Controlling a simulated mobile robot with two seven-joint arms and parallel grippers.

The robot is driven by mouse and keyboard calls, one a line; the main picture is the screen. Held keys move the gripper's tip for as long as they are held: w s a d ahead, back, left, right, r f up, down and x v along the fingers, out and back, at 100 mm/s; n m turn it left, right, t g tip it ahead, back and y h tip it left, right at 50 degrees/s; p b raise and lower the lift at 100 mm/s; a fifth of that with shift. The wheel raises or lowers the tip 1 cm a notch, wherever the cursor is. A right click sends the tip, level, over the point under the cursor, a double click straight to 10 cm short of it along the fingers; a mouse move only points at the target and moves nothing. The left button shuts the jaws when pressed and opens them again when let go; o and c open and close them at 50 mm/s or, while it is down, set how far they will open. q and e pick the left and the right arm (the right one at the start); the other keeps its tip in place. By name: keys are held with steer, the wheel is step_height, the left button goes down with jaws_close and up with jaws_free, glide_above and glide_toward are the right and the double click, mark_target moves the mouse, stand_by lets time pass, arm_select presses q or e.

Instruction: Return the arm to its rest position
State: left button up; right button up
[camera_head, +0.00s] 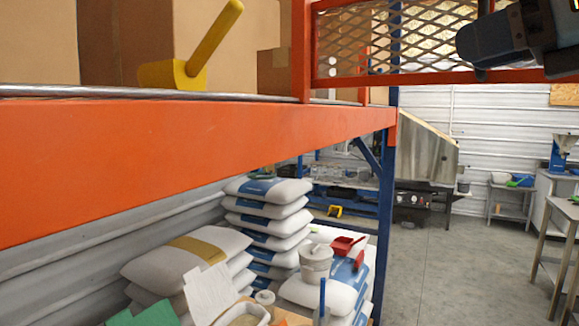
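My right arm, dark grey-blue, comes in at the top right corner in the head view, with its gripper (492,40) in front of the orange mesh panel. Its fingers cannot be made out, so I cannot tell whether it is open or shut. No held thing shows at it. My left arm and gripper are not in view.
An orange shelf beam (200,145) crosses the upper left close by. A yellow scoop (185,72) and cardboard boxes (225,30) stand on the shelf. Below are stacked white sacks (268,190), a white bucket (316,264) and a red scoop (345,245).

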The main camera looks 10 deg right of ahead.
steer(key=w+a+f+n+g+y+p, duration=0.1)
steer(key=w+a+f+g+y, duration=0.3)
steer(key=a+f+g+y, duration=0.3)
steer(key=w+a+f+n+g+y+p, duration=0.1)
steer(key=w+a+f+g+y, duration=0.3)
steer(key=f, duration=0.6)
steer(key=w+d+f+m+t+h+p, duration=0.1)
steer(key=w+d+f+m+t+h, duration=0.15)
steer(key=f+m+t, duration=0.75)
steer(key=w+d+f+m+t+h, duration=0.1)
steer(key=w+f+m+t, duration=0.45)
steer(key=f+m, duration=0.9)
steer(key=s+f+m+h, duration=0.3)
steer(key=f+m+h, duration=0.25)
steer(key=f, duration=0.35)
steer(key=s+f+m+h, duration=0.4)
steer(key=f+m, duration=0.2)
steer(key=f, duration=0.3)
steer(key=s+f+m+g+h+p, duration=0.1)
steer(key=s+f+m+g, duration=0.3)
steer(key=s+f, duration=1.2)
step_height(320, 180, down, 2)
steer(key=g+h, duration=0.1)
steer(key=g, duration=0.1)
steer(key=shift+s+a+m+g+h+p, duration=0.15)
steer(key=shift+a+m+g+h+p, duration=0.15)
steer(key=shift+a+m+g+h, duration=0.1)
